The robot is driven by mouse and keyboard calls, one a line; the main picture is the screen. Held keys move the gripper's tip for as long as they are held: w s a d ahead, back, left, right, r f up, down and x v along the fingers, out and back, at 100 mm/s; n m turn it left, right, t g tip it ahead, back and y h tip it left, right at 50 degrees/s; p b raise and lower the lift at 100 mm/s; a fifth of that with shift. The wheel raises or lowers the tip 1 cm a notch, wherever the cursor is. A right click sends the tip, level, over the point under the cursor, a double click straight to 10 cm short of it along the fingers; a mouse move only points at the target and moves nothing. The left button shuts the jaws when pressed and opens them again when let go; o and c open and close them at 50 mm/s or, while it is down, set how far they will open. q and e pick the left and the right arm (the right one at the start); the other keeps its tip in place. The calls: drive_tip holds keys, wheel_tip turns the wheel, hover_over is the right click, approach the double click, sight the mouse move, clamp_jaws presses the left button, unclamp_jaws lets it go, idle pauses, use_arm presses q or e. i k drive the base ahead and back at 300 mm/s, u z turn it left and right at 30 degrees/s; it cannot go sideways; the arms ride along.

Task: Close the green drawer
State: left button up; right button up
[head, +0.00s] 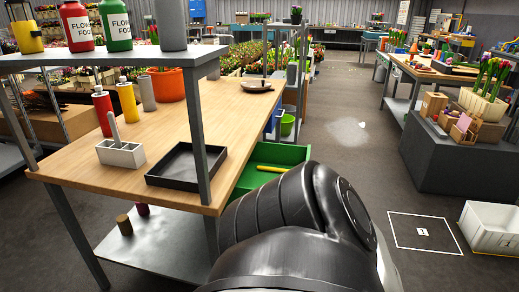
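The green drawer (284,155) sticks out open from under the wooden tabletop, on the right side of the workbench (222,108). A yellow item (272,169) lies inside it. A large black part of my own arm fills the lower middle and hides the drawer's near end and part of its front. Neither of my grippers shows, so I cannot see where they are relative to the drawer.
A black tray (186,164), a grey caddy (121,153) and several bottles stand on the bench, under a grey shelf (110,59). A white crate (489,230) sits on the floor at right, near a white-outlined square (425,233). The aisle floor is clear.

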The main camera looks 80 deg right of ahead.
sight(287, 157)
drive_tip(key=k, duration=0.7)
drive_tip(key=z, duration=3.25)
drive_tip(key=k, duration=0.25)
drive_tip(key=u, duration=1.35)
drive_tip(key=i, duration=1.3)
drive_tip(key=z, duration=0.65)
